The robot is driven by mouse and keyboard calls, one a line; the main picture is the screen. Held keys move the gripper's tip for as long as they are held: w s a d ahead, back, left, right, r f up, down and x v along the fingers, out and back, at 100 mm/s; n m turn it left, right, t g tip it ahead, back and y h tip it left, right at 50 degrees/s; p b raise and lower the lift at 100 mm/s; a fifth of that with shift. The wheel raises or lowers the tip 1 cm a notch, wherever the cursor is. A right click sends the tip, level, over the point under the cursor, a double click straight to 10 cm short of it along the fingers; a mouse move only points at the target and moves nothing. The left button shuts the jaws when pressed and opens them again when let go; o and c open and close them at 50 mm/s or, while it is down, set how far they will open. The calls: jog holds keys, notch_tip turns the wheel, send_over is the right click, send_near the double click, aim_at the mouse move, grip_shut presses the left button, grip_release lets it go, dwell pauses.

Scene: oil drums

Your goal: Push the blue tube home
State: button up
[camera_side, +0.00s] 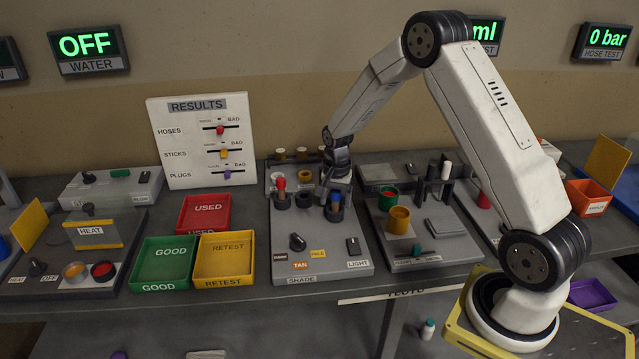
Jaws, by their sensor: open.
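The blue tube (335,198) stands in a dark round socket (334,214) on the grey shade panel (322,240). Only a small part of the tube shows above the socket. My gripper (332,188) points down directly above the tube, very close to it, and its jaws are open. I cannot tell whether it touches the tube. The gripper partly hides the tube's top and the back of the panel. How deep the tube sits is too small to tell.
A red-topped tube (281,185) stands left of the gripper beside another dark socket (304,200). A knob (297,242) and a switch (352,246) are at the panel's front. A yellow cup (399,220) and dark posts (434,172) stand to the right. Trays (163,262) lie left.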

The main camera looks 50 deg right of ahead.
jog(key=shift+r, duration=0.15)
jog(key=shift+r, duration=3.8)
jog(key=shift+s+a+r+n, duration=0.1)
jog(key=shift+s+a+n, duration=0.15)
jog(key=shift+a+n, duration=0.25)
jog(key=s+a+n+t, duration=0.2)
jog(key=s+a+n, duration=1)
jog(key=s+a, duration=0.3)
jog(key=shift+s+a+r+n+t, duration=0.15)
jog(key=shift+s+r+n+t, duration=0.15)
jog(key=shift+r, duration=0.1)
